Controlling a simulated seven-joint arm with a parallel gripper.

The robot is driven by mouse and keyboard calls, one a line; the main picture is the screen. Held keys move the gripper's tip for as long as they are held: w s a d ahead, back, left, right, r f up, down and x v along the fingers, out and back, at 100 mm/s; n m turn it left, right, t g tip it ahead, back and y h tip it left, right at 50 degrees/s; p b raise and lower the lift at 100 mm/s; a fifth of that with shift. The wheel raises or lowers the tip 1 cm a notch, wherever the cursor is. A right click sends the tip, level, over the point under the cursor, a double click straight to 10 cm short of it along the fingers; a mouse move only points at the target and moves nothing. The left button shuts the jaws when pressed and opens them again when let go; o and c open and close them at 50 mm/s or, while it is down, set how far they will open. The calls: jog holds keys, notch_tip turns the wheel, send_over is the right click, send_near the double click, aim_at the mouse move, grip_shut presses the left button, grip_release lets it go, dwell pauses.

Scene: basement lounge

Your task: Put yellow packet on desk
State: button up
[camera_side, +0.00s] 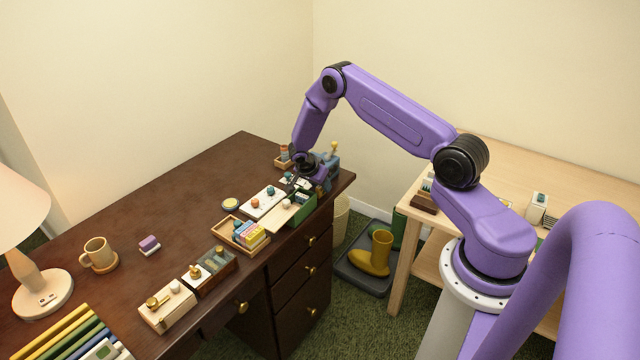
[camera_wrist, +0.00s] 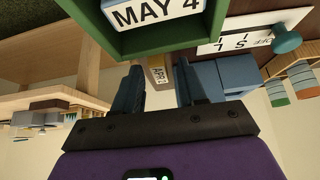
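My gripper (camera_wrist: 160,92) is open in the wrist view, its two blue-grey fingers apart. A small yellowish block with dark lettering (camera_wrist: 157,73) shows in the gap between the fingers; I cannot tell how far off it is or whether it is the packet. In the side view my gripper (camera_side: 310,172) is low over the far right corner of the dark desk (camera_side: 190,195), its fingertips hard to make out. A wooden tray (camera_side: 232,240) on the desk holds coloured packets, with a yellow one (camera_side: 258,239) at its right end.
A green box (camera_wrist: 165,42) with a "MAY 4" block (camera_wrist: 150,10) is close to my fingers. A white switch panel with a teal knob (camera_wrist: 286,39) lies beside it. A mug (camera_side: 98,254) and lamp (camera_side: 42,285) stand left. The desk's back middle is clear.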

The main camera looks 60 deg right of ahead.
jog(key=shift+r, duration=0.1)
jog(key=v, duration=1.2)
jog(key=s+a+r+n+t+y, duration=0.1)
jog(key=s+a+r+n, duration=0.55)
jog(key=a, duration=0.25)
jog(key=s+a+r+n+t+y, duration=0.1)
jog(key=s+a+r+n+y, duration=0.1)
jog(key=s+a+r+n, duration=0.6)
jog(key=s+a+r+n+g+y, duration=0.1)
jog(key=s+a+n, duration=0.2)
jog(key=s+n, duration=0.5)
jog(key=s+a+r+n+y, duration=0.2)
jog(key=s+n, duration=0.6)
jog(key=s, duration=0.5)
jog(key=shift+s+a+g+y, duration=0.3)
jog(key=shift+s+a+g, duration=0.1)
jog(key=shift+a, duration=0.15)
jog(key=shift+w, duration=0.1)
